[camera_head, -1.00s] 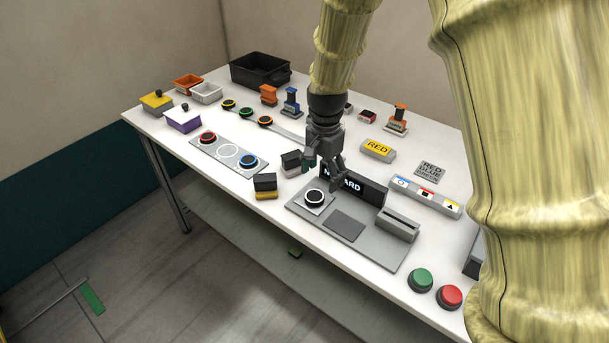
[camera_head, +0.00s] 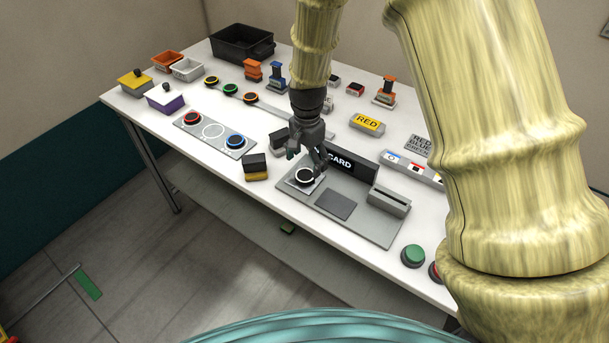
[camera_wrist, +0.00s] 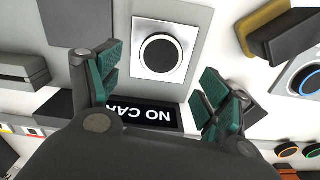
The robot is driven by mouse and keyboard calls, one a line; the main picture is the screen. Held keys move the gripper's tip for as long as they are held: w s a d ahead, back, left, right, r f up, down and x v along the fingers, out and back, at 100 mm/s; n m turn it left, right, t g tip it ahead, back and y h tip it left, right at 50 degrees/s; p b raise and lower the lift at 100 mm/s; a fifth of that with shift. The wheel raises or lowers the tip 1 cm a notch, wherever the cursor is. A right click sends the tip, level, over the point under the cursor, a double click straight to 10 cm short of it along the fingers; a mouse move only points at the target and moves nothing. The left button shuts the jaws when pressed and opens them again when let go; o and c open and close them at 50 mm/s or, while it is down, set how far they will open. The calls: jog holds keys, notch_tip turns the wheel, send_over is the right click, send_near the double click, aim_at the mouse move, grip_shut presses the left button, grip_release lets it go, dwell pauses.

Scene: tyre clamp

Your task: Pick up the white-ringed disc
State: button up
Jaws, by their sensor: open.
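The white-ringed disc (camera_head: 305,175) is black with a white ring. It sits on a light square plate at the left end of the grey card-reader panel (camera_head: 372,224). In the wrist view the disc (camera_wrist: 161,53) lies at the upper middle, beyond and between my fingertips. My gripper (camera_head: 305,156) is open and empty, just behind and above the disc in the head view. Its two teal-padded fingers (camera_wrist: 163,75) stand apart in the wrist view, and neither visibly touches the disc.
A "NO CARD" display (camera_head: 347,164) stands behind the disc, close to my gripper. A black-and-yellow block (camera_head: 255,167) is left of the panel. A tray with red and blue-ringed discs (camera_head: 214,134) lies further left. A slotted grey block (camera_head: 389,200) stands on the panel's right.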

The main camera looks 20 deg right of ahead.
aim_at(305, 175)
jog(key=shift+w+a+f, duration=0.15)
jog(key=shift+w+f, duration=0.2)
jog(key=shift+f, duration=0.15)
jog(key=shift+f+p, duration=0.3)
jog(key=shift+p, duration=0.2)
jog(key=shift+s+a+f+p, duration=0.1)
jog(key=shift+s+f+p, duration=0.45)
jog(key=shift+s, duration=0.35)
jog(key=shift+f, duration=0.45)
jog(key=shift+w+f, duration=0.6)
jog(key=shift+f, duration=0.05)
jog(key=shift+s+r, duration=0.3)
jog(key=shift+s, duration=0.05)
jog(key=shift+c, duration=0.7)
jog(key=shift+w, duration=0.2)
jog(key=c, duration=1)
jog(key=shift+o, duration=0.2)
jog(key=shift+s, duration=0.1)
